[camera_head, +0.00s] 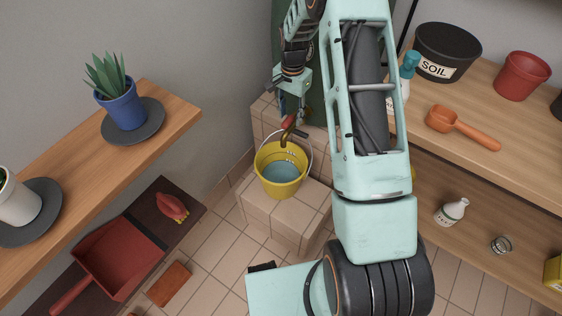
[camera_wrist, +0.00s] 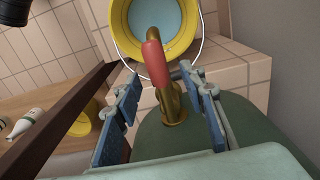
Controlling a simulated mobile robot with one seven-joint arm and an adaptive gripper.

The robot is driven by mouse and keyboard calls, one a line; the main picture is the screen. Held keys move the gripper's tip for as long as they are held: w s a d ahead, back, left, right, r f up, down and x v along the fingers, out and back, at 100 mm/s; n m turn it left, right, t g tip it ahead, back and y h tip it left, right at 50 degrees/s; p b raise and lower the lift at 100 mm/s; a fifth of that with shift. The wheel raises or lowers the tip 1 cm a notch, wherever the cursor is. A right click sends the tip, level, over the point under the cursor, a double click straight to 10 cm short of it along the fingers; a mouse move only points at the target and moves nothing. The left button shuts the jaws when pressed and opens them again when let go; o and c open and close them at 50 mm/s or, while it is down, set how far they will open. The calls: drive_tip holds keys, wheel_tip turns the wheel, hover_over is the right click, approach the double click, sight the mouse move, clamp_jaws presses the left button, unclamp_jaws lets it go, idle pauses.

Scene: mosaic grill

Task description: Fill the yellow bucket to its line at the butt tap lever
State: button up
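The yellow bucket (camera_head: 270,187) stands upright on a tiled block below the tap, with pale blue water inside. Small marks show on its inner wall; I cannot tell exactly how the water sits against the line. The bucket also shows at the top of the wrist view (camera_wrist: 121,38). The brass tap (camera_wrist: 175,104) with its red lever (camera_wrist: 154,62) sticks out from the dark green butt (camera_wrist: 240,118), and the spout reaches over the bucket. My gripper (camera_wrist: 160,88) is open, with its blue-padded fingers on either side of the lever and visible gaps beside it.
The tiled block (camera_head: 285,222) adjoins a tiled wall. A wooden shelf (camera_head: 165,105) with potted plants lies left. At right, shelves hold a soil tub (camera_head: 446,52), a red pot (camera_head: 522,76), an orange scoop (camera_head: 462,127) and a white bottle (camera_head: 451,212). A red dustpan (camera_head: 118,258) lies lower left.

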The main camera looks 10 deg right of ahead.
drive_tip(key=shift+r+p, duration=2.15)
drive_tip(key=shift+r, duration=1.4)
